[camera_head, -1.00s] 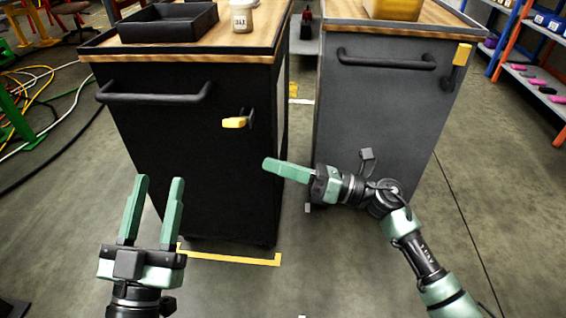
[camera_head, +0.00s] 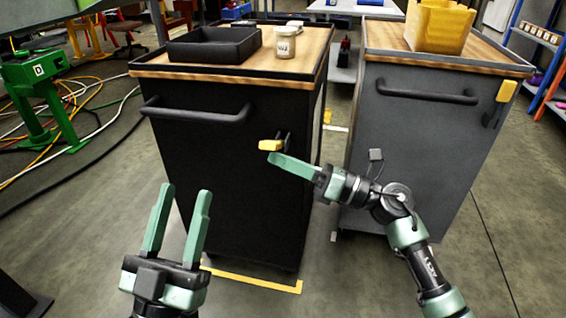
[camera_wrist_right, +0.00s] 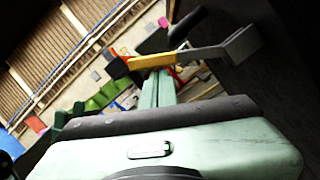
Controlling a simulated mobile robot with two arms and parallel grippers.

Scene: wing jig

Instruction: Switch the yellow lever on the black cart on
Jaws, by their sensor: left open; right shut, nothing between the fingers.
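The black cart (camera_head: 215,190) stands in the middle of the head view. Its yellow lever (camera_head: 270,145) sits on the front near the right edge, with the yellow grip pointing left, roughly level. My right gripper (camera_head: 272,159) is shut and empty, its fingertips just below the yellow grip. In the right wrist view the lever's yellow part (camera_wrist_right: 152,61) shows just beyond the green fingers (camera_wrist_right: 157,88); I cannot tell whether they touch. My left gripper (camera_head: 184,191) is open and empty, low in front of the cart.
A grey cart (camera_head: 415,135) with its own yellow lever (camera_head: 506,91), grip up, stands at right. A black tray (camera_head: 214,46) and a jar (camera_head: 285,43) sit on the black cart. Its handle (camera_head: 195,115) juts out. Cables and a green stand (camera_head: 42,95) are at left.

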